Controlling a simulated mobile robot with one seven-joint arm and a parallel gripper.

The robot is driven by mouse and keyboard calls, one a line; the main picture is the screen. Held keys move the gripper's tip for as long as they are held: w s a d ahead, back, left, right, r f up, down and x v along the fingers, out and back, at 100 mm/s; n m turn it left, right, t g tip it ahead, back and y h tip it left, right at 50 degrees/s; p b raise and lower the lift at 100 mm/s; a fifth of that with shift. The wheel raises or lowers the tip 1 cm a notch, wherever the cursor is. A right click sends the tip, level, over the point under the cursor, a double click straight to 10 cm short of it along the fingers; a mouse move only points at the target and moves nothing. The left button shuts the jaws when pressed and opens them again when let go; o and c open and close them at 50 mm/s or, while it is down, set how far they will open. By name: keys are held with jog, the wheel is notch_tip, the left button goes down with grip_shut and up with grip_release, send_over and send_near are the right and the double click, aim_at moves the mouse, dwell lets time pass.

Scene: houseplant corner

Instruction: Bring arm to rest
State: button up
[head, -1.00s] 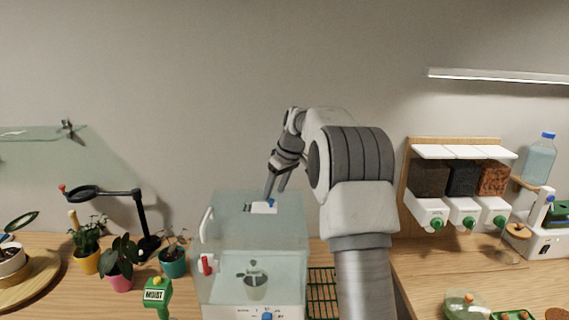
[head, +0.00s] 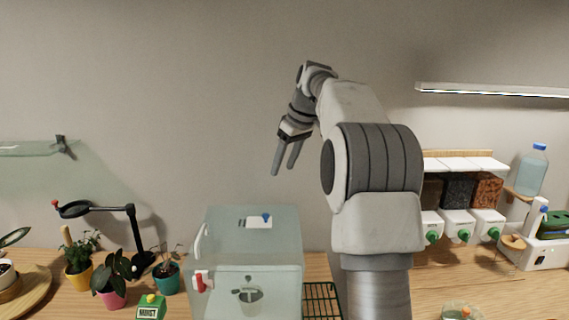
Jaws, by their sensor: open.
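My gripper (head: 283,172) is in the upper middle of the head view, with its two fingers apart and pointing down. It is empty and hangs in the air above the clear box (head: 225,262). A clear gap shows between the fingertips and the box's top, which has a white plate with a blue knob (head: 266,217). My arm rises from the bottom right of centre and bends over to the left. A small pot with a plant (head: 248,296) shows inside the box.
Potted plants in a yellow pot (head: 79,283), a pink pot (head: 112,294) and a teal pot (head: 166,277) stand at left by a black magnifier lamp (head: 136,235). A green moisture block (head: 151,307) is in front. Dispensers (head: 459,224) are at right. The wall area above is clear.

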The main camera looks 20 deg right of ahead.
jog(key=s+a+r+m+h, duration=0.1)
jog(key=s+a, duration=0.5)
jog(key=s, duration=0.3)
jog(key=s+a+r+m, duration=0.1)
jog(key=s+a, duration=0.5)
jog(key=s, duration=0.3)
jog(key=s+a+f+m, duration=0.1)
jog(key=s+a+f, duration=0.1)
jog(key=s+f, duration=0.3)
jog(key=s+a+f+m+t, duration=0.1)
jog(key=s+f, duration=0.5)
jog(key=s, duration=0.6)
jog(key=shift+s+a+h, duration=0.4)
jog(key=shift+a, duration=0.35)
jog(key=shift+d+m, duration=0.15)
jog(key=shift+m, duration=0.15)
